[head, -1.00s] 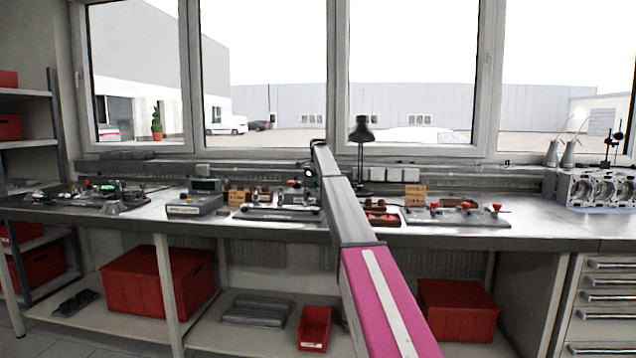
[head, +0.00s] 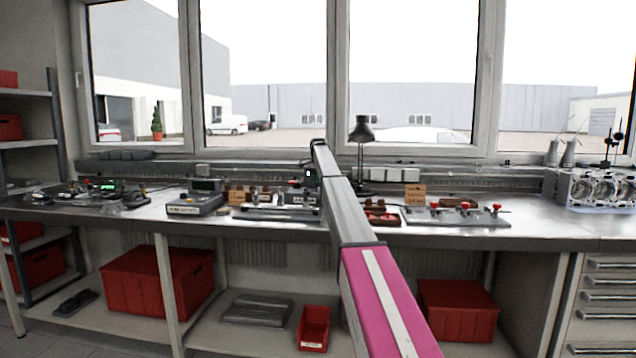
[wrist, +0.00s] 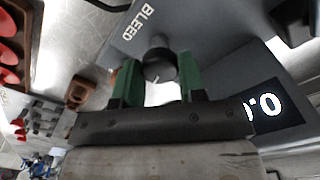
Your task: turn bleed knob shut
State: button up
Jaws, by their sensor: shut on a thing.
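The bleed knob (wrist: 158,62) is a dark round knob with a small pale mark on its face. It stands on a grey housing (wrist: 215,45) beside the white lettering BLEED. My gripper (wrist: 159,80) has its two green fingers on either side of the knob and is shut on it. The dark display (wrist: 268,107) on the housing shows pale digits, partly cut off by my gripper. In the head view my arm reaches over the bench and hides most of the spot where it works, so the knob is not clear there.
A plate with red-topped clamps (head: 455,217) lies to the right, with a black lamp (head: 361,135) behind. An engine block (head: 597,189) stands far right. Bare bench lies before the block.

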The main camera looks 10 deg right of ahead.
jog(key=n, duration=1.4)
jog(key=shift+n, duration=0.3)
dwell(0.4)
jog(key=o, duration=0.9)
jog(key=shift+r, duration=0.15)
notch_tip(320, 180, up, 11)
jog(key=shift+f, duration=0.2)
